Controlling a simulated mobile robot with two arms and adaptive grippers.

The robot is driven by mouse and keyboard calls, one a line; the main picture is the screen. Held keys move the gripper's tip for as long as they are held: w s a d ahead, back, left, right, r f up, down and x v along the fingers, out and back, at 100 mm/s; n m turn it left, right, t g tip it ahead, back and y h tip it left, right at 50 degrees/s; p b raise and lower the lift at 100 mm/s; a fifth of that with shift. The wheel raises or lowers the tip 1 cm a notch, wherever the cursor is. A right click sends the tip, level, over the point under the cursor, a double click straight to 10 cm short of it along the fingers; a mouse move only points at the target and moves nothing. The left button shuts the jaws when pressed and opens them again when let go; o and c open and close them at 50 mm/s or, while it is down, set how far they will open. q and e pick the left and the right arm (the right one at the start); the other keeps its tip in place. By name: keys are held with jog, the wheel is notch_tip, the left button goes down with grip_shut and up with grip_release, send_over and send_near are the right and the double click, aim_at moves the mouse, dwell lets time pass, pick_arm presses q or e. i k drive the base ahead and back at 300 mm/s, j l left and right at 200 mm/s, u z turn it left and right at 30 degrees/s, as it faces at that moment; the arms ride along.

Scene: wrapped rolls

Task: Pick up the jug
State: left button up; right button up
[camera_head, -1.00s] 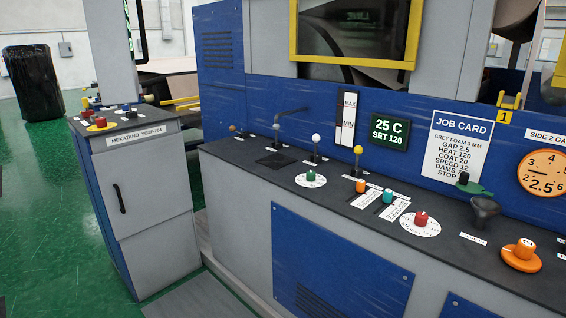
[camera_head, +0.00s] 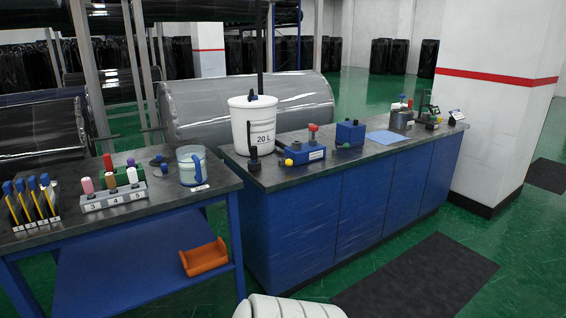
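A clear jug (camera_head: 186,168) with a pale rim and a blue handle stands upright on the dark top of the left table (camera_head: 150,206), near its right end. A small white label shows at its base. Whether it holds liquid is hard to tell. Neither of my grippers is in view, and nothing touches the jug.
A rack of tools with blue and yellow handles (camera_head: 32,198) and a rack of coloured-topped bottles (camera_head: 112,190) stand left of the jug. A white 20 L bucket (camera_head: 252,128) stands on the blue cabinet to the right. An orange tray (camera_head: 204,257) lies on the lower shelf.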

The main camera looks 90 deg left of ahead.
aim_at(191, 159)
jog(key=u, duration=3.45)
jog(key=i+l+u, duration=0.1)
jog(key=u, duration=0.35)
jog(key=l+u, duration=0.1)
jog(key=u, duration=0.35)
jog(key=i+l+u, duration=0.1)
jog(key=u, duration=0.3)
jog(key=l+u, duration=0.25)
jog(key=u, duration=0.2)
